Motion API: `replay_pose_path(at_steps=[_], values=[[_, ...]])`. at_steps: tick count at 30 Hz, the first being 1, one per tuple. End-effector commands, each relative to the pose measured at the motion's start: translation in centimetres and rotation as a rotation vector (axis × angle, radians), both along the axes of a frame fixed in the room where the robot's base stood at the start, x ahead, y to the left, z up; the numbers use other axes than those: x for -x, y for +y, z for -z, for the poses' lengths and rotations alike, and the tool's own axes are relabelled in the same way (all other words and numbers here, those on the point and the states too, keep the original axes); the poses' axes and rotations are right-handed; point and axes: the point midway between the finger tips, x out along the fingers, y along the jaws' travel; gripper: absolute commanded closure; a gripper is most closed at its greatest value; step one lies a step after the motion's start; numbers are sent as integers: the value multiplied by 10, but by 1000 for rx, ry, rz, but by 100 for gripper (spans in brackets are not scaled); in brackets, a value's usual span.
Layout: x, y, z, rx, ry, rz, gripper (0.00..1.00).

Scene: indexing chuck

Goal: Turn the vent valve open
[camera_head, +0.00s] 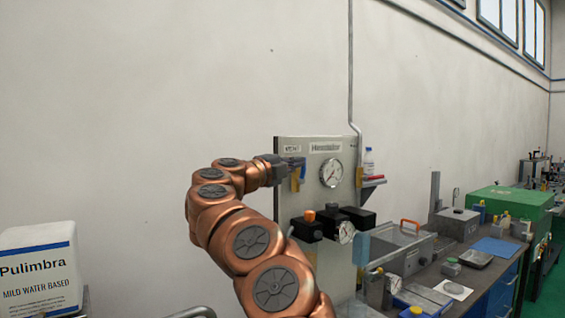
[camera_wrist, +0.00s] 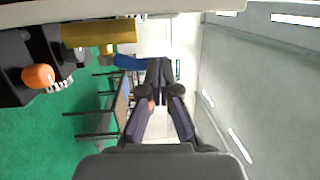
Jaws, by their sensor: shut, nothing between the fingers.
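The vent valve shows on the grey panel in the head view, under a small label that seems to read VENT. It has a brass-yellow body (camera_head: 295,182) and a blue lever (camera_head: 303,171). In the wrist view the brass body (camera_wrist: 98,34) is at the upper left, and the blue lever (camera_wrist: 130,61) extends right to my fingertips. My gripper (camera_head: 292,161) is at the valve's upper end, partly hiding it. In the wrist view my gripper (camera_wrist: 160,68) is shut, with nothing seen between its fingers. I cannot tell whether the fingertips touch the lever.
The panel (camera_head: 312,200) carries a pressure gauge (camera_head: 331,173) right of the valve. Below are black regulator blocks with an orange knob (camera_head: 309,216), also in the wrist view (camera_wrist: 38,76). A bottle (camera_head: 369,162) stands on a side shelf. A cluttered bench extends right.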

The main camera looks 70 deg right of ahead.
Motion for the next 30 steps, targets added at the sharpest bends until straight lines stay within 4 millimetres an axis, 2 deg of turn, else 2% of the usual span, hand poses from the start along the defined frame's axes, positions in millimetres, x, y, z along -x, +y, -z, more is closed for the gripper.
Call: replay_pose_path(at_steps=[12,17,23,30], values=[[-1,0,0,1,1,-3,100],[-4,8,0,2,0,-4,100],[-13,36,2,1,2,-3,100],[-37,79,3,2,0,-5,100]])
